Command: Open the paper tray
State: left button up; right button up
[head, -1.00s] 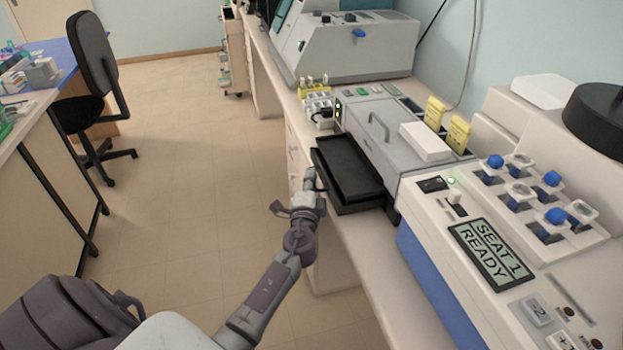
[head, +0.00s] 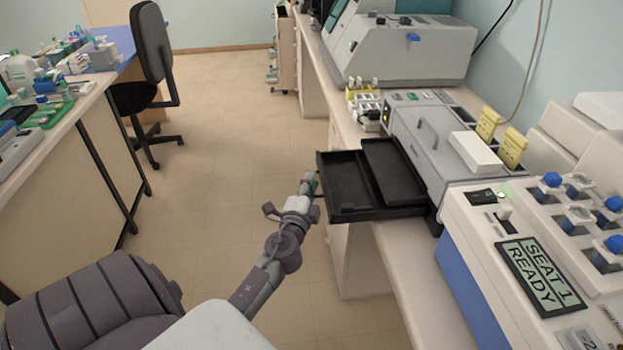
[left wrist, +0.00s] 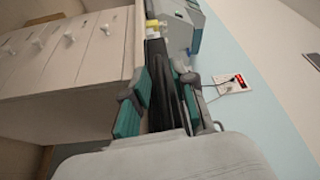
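The paper tray (head: 345,204) is a black drawer at the front of a grey boxy machine (head: 437,141). It stands well out over the counter's edge, and its open inside shows beside a raised black panel. My left gripper (head: 309,186) is at the tray's outer front edge. In the left wrist view my left gripper (left wrist: 163,100) has its teal-padded fingers on both sides of the black tray front (left wrist: 166,92). It looks shut on the tray, though the exact contact is partly hidden. My right gripper is not in view.
A white-and-blue machine (head: 465,224) reading "SEAT 1 READY" stands nearer on the counter. A rack of small bottles (head: 368,108) stands behind the tray. Another bench (head: 62,142) and a black chair (head: 150,62) are at the left. The floor between is clear.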

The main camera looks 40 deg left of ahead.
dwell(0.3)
pick_arm(q)
jog(key=shift+s+d, duration=0.2)
jog(key=shift+s, duration=0.15)
jog(key=r+v, duration=0.1)
jog(key=v, duration=1)
jog(key=shift+f, duration=0.45)
jog(key=shift+s+d, duration=0.1)
